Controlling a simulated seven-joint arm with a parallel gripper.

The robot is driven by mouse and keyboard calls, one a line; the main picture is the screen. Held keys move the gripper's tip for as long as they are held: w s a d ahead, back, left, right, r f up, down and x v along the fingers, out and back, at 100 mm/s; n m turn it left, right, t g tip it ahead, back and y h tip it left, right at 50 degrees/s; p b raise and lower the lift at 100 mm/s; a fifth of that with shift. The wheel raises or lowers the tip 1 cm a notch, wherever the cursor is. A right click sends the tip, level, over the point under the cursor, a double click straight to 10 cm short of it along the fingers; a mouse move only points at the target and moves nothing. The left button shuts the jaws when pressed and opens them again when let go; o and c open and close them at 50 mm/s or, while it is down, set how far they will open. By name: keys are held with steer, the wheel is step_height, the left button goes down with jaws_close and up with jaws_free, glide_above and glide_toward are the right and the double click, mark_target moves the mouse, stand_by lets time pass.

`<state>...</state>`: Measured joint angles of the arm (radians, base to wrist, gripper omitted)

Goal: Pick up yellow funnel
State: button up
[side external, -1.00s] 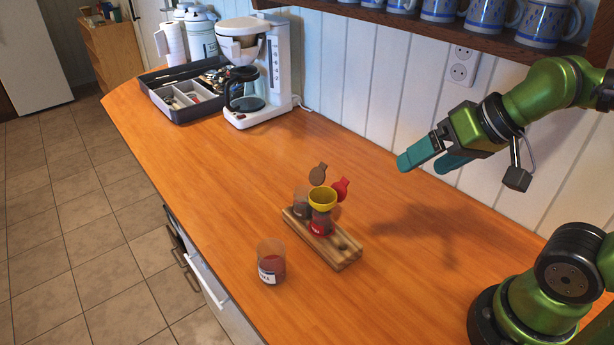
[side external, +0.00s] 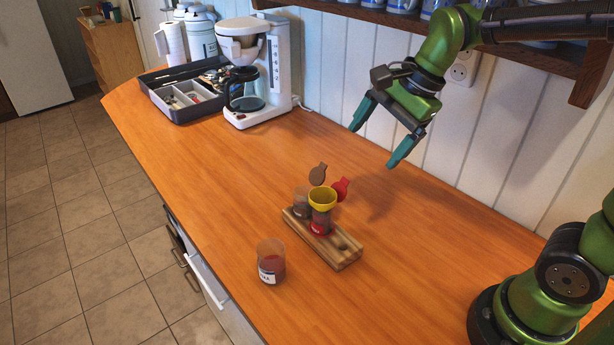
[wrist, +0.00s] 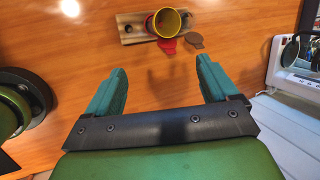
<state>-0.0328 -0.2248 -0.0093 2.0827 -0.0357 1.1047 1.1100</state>
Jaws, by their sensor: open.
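The yellow funnel (side external: 322,196) sits in the mouth of a jar with red contents (side external: 320,222) on a wooden rack (side external: 335,248). In the wrist view the funnel (wrist: 168,22) shows at the top, beyond my fingertips. My gripper (side external: 377,145) is open and empty, with teal fingers spread apart. It is above the counter, behind and to the right of the funnel, and apart from it. It also shows in the wrist view (wrist: 160,72).
A second jar (side external: 301,203) stands in the rack, with a brown lid (side external: 318,174) and a red lid (side external: 341,188) nearby. A loose jar (side external: 271,262) stands in front. A coffee maker (side external: 257,70) and grey utensil tray (side external: 178,98) are at the back. A mug shelf (side external: 400,18) overhangs the wall side.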

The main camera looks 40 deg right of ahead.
steer(key=w+m, duration=0.2)
steer(key=m, duration=0.9)
glide_toward(319, 200)
steer(key=f, duration=0.1)
steer(key=shift+g, duration=0.3)
steer(key=shift+w+x, duration=0.15)
steer(key=shift+x, duration=1.4)
steer(key=shift+w+x, duration=0.2)
steer(key=shift+x, duration=1.35)
steer(key=shift+r, duration=0.1)
steer(key=shift+c, duration=0.5)
steer(key=c, duration=1)
